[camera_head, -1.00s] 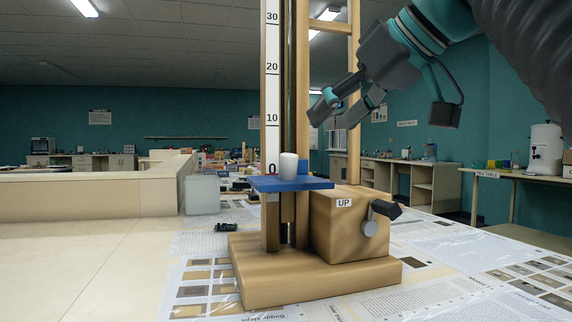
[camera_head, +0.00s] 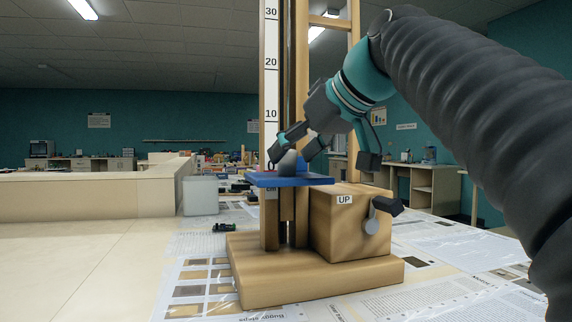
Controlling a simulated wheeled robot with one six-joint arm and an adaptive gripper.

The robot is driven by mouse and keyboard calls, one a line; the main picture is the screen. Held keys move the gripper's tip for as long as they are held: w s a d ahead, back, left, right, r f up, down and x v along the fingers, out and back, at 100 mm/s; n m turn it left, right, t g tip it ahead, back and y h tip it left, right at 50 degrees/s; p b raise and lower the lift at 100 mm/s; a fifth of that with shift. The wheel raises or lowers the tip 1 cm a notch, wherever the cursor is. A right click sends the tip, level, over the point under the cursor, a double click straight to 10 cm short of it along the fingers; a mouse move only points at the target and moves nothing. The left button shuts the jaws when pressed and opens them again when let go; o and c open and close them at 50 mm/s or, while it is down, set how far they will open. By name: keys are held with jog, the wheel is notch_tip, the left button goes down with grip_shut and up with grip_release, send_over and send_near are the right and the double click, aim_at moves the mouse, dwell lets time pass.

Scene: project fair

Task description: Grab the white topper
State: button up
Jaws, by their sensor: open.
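The white topper (camera_head: 287,163) stands upright on the blue platform (camera_head: 290,181) of the wooden lift, now in shade and partly covered. My gripper (camera_head: 291,154) is at the topper, with its fingers spread to either side of it, one at the left and one at the right. The fingers are open. I cannot tell whether either finger touches the topper.
The wooden lift has a tall scale post (camera_head: 271,90) close behind the platform, and a box marked UP (camera_head: 338,222) with a crank (camera_head: 378,212) at the right. A translucent bin (camera_head: 200,195) stands to the left. Printed sheets cover the table; its left part is clear.

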jog(key=shift+x, duration=1.45)
jog(key=shift+c, duration=0.2)
jog(key=c, duration=1)
jog(key=shift+o, duration=0.2)
notch_tip(320, 180, up, 6)
jog(key=p, duration=0.2)
jog(key=shift+p, duration=0.4)
jog(key=shift+w+r+b, duration=0.1)
jog(key=shift+r+b, duration=0.05)
jog(key=shift+b, duration=0.25)
jog(key=shift+r, duration=1.75)
